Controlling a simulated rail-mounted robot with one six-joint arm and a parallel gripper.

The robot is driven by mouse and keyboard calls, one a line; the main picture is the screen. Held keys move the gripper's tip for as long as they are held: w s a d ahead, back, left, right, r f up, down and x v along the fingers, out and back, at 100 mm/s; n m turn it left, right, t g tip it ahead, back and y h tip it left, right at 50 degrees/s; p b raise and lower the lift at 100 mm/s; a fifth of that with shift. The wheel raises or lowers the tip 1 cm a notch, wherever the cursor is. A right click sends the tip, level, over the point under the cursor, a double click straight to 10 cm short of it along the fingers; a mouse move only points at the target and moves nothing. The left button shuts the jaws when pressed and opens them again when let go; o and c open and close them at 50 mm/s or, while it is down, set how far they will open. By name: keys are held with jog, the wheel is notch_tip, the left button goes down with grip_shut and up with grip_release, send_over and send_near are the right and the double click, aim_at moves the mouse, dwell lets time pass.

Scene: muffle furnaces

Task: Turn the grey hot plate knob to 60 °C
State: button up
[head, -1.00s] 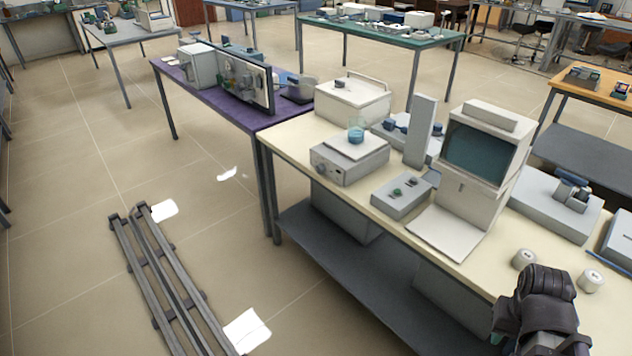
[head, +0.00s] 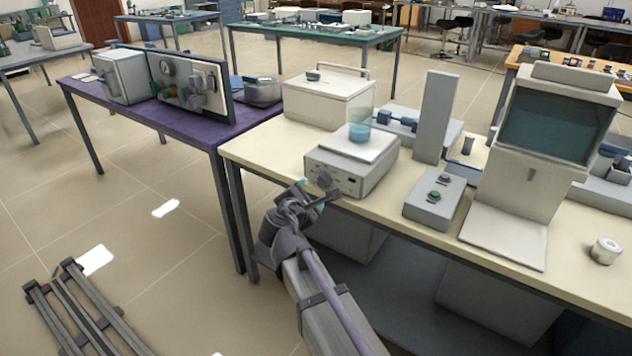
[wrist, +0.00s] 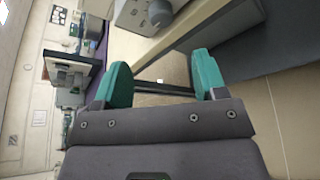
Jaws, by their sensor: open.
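The grey hot plate (head: 345,178) stands at the front edge of the cream bench, with a beaker of blue liquid (head: 359,132) on its white top. Its round grey knob (head: 324,180) is on the front face, at the left; its setting is too small to read. In the wrist view the knob (wrist: 159,13) shows at the top, beyond the fingertips. My gripper (head: 313,193) is just in front of the hot plate, close to the knob and partly overlapping the front face. In the wrist view its two teal fingers (wrist: 162,60) are spread apart with nothing between them.
A white lidded box (head: 322,100) is behind. A purple table (head: 190,128) adjoins the bench at left. The floor before the bench is open.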

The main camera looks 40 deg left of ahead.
aim_at(321, 182)
jog(key=b+x, duration=0.3)
jog(key=x, duration=0.8)
jog(key=shift+s+a+f, duration=0.1)
jog(key=shift+f, duration=0.05)
jog(key=c, duration=0.9)
